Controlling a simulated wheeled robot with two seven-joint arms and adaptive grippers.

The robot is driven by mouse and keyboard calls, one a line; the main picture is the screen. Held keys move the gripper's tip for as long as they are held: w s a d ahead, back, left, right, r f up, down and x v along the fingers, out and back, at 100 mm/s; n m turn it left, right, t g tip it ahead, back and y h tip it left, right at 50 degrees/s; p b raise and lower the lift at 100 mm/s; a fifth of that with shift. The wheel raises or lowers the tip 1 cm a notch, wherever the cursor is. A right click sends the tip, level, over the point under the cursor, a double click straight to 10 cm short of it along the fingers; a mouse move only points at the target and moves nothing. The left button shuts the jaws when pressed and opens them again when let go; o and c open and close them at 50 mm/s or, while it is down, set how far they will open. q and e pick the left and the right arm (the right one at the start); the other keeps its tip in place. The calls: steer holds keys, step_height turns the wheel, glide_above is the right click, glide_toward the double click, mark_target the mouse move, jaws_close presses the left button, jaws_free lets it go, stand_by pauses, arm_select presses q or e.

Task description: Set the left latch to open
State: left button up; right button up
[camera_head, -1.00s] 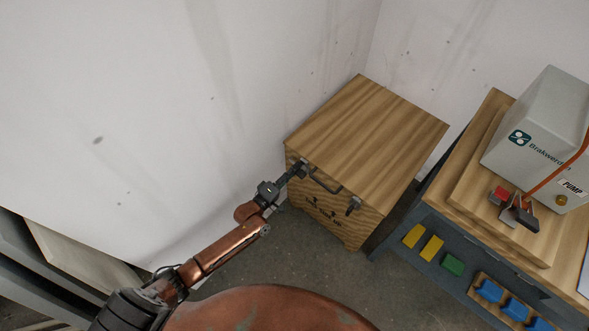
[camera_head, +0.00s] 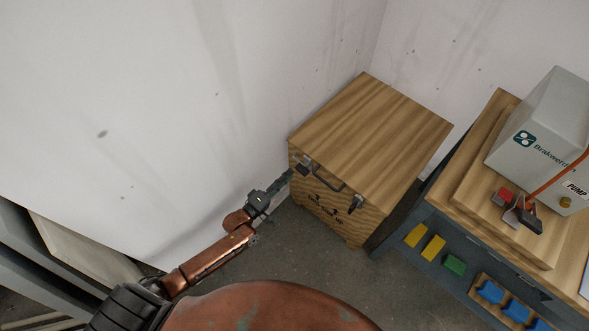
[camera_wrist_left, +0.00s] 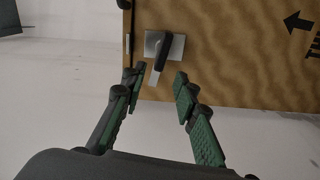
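The wooden box (camera_head: 372,130) stands in the corner, its lid shut. Its left latch (camera_head: 303,168) is on the front face near the upper left corner. In the left wrist view the left latch (camera_wrist_left: 164,46) is a metal plate with a dark lever, which points down and slightly left in that picture. My left gripper (camera_head: 288,178) is just in front of the latch, to its lower left. In the left wrist view its fingers (camera_wrist_left: 157,80) are apart with nothing between them, and the latch lies beyond the tips. My right gripper is not in view.
A dark carry handle (camera_head: 327,184) and a right latch (camera_head: 356,203) are also on the box front. A workbench (camera_head: 440,195) with a grey pump unit (camera_head: 545,125) stands to the right. A wall is close on the left. The floor before the box is clear.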

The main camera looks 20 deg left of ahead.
arm_select(q)
steer(key=v, duration=0.5)
steer(key=shift+s+a, duration=0.1)
steer(key=shift+s, duration=0.25)
steer(key=s+a+f+m+g+y, duration=0.15)
steer(key=s+f+m+g, duration=0.25)
steer(key=s+f, duration=0.65)
steer(key=s+a+f+m+g+y, duration=0.1)
steer(key=s+f+m+g+y, duration=0.2)
steer(key=s+f, duration=0.8)
steer(key=s+a+f+m+g, duration=0.25)
steer(key=s+f+g, duration=0.35)
steer(key=s+f, duration=0.55)
steer(key=s+a+f+m+g+y, duration=0.1)
steer(key=s+f+m+g+y, duration=0.2)
steer(key=s, duration=1.3)
steer(key=s+a+r+m+h+p, duration=0.1)
steer(key=s+r+p, duration=0.4)
steer(key=s+p, duration=0.4)
steer(key=p, duration=0.7)
steer(key=shift+s+a+g, duration=0.3)
steer(key=shift+a, duration=0.1)
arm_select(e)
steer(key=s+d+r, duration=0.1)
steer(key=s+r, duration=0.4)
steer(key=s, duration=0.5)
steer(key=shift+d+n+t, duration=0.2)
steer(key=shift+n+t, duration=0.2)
